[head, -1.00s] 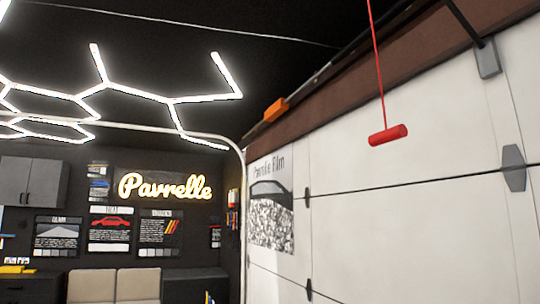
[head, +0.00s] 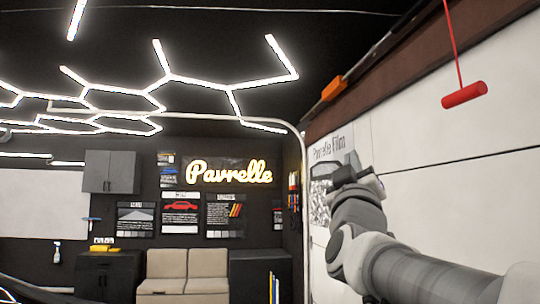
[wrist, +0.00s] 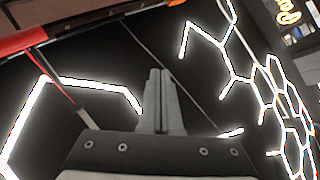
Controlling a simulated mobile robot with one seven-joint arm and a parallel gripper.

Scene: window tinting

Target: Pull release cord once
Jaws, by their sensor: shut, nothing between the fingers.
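The release cord (head: 452,45) is a thin red line hanging from above at the upper right of the head view. A red cylindrical handle (head: 464,95) hangs at its lower end, tilted slightly, in front of the white garage door. My gripper (head: 362,172) is raised to the left of the handle and lower in the picture, apart from it. In the wrist view its two fingers (wrist: 159,75) are together with nothing between them. A red shape at the upper left edge of the wrist view is cut off; I cannot tell whether it is the handle.
The white garage door (head: 430,180) fills the right side, under a brown header with an orange box (head: 333,88). Lit hexagon lamps (head: 165,75) hang from the dark ceiling. A beige sofa (head: 187,275) and cabinets stand far back. Space around the handle looks open.

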